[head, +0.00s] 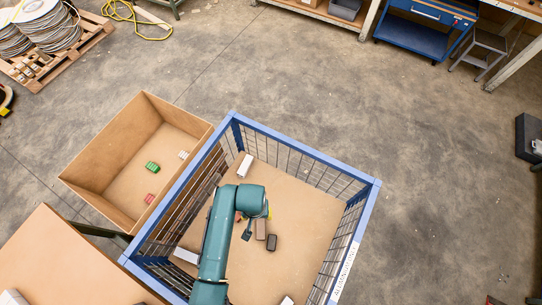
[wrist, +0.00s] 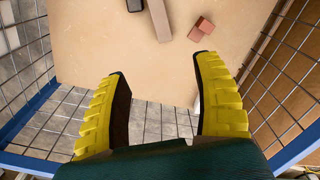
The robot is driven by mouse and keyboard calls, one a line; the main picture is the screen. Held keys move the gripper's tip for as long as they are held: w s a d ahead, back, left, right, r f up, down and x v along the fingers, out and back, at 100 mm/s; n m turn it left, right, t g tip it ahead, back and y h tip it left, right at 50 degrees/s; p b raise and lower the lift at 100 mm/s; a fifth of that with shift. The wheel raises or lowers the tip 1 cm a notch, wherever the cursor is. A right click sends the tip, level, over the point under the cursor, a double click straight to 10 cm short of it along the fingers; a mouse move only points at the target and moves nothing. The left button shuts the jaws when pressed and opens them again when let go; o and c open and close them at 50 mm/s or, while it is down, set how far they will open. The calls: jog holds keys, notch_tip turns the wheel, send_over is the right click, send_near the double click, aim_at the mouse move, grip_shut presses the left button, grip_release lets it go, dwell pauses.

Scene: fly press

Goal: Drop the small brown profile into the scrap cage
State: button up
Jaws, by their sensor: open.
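The scrap cage (head: 304,155) has a blue frame and wire mesh walls. A small brown profile (head: 260,229) lies on the cage's floor, beside a dark block (head: 271,242). In the wrist view a grey-brown bar (wrist: 158,20), which looks like the same profile, lies beyond the fingertips with the dark block (wrist: 134,5) to its left. My gripper (wrist: 158,82) is open, with nothing between its yellow, dark-padded fingers. It hangs inside the cage's outline, apart from the bar. In the head view my arm hides part of the cage floor and most of the gripper.
A reddish block (wrist: 200,28) lies right of the bar. White pieces (head: 245,165) lie elsewhere in the cage. A cardboard-coloured box (head: 85,180) with green, red and white pieces stands left of the cage. A brown tabletop (head: 60,265) is at lower left.

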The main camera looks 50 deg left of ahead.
notch_tip(320, 180, up, 12)
jog(key=shift+f, duration=0.2)
dwell(0.4)
